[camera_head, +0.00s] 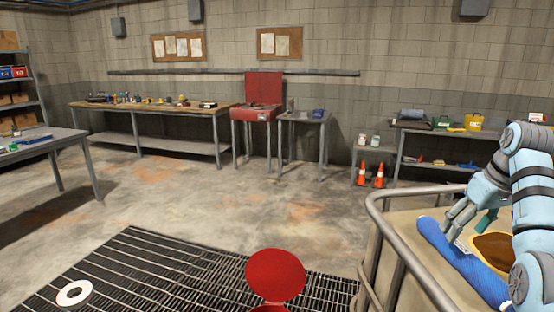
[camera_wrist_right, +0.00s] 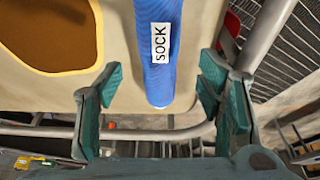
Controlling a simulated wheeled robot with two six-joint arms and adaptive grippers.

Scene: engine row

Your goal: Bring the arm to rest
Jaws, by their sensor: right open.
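My right gripper (camera_head: 466,222) is at the right of the head view, over a tan surface with a metal rail. It is open; in the right wrist view its green-padded fingers (camera_wrist_right: 158,82) stand apart with nothing gripped between them. A long blue roll labelled SOCK (camera_head: 456,262) lies on that surface below the gripper. In the right wrist view the blue roll (camera_wrist_right: 157,85) runs down the middle of the picture between the fingers, apart from both. My left gripper is not in view.
The metal rail (camera_head: 375,222) edges the tan surface. A brown-filled opening (camera_head: 494,247) lies beside the roll. Open floor, benches and orange cones (camera_head: 379,176) are beyond.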

